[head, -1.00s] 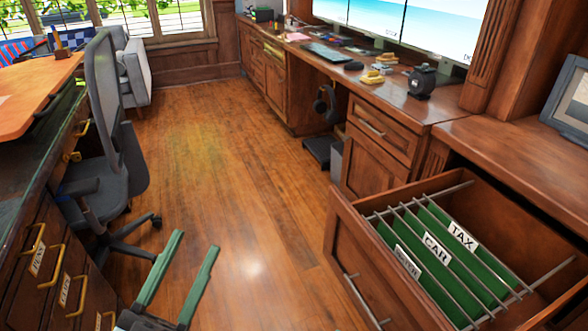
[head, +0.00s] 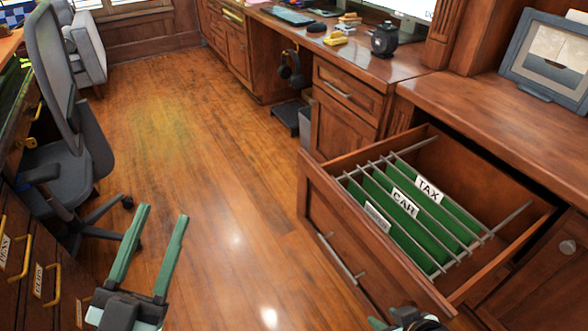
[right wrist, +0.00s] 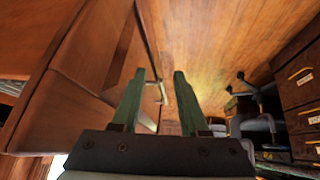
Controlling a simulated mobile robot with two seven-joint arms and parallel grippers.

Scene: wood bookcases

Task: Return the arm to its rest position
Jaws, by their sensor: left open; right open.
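My left gripper (head: 162,212) is open and empty, its two green fingers apart over the wood floor. My right gripper (head: 408,322) shows only in part at the bottom edge of the head view, near the front of the open drawer. In the right wrist view (right wrist: 160,73) its two green fingers are apart with nothing between them. The open drawer (head: 345,240) holds green hanging folders (head: 410,212) on metal rails. Two folder labels read TAX and CAR; a third is hard to read.
An office chair (head: 60,140) stands at the left beside a drawer cabinet with brass handles (head: 48,285). A long wood counter (head: 500,120) with a picture frame (head: 550,60) and a dark device (head: 384,40) runs along the right. The floor (head: 190,130) between is clear.

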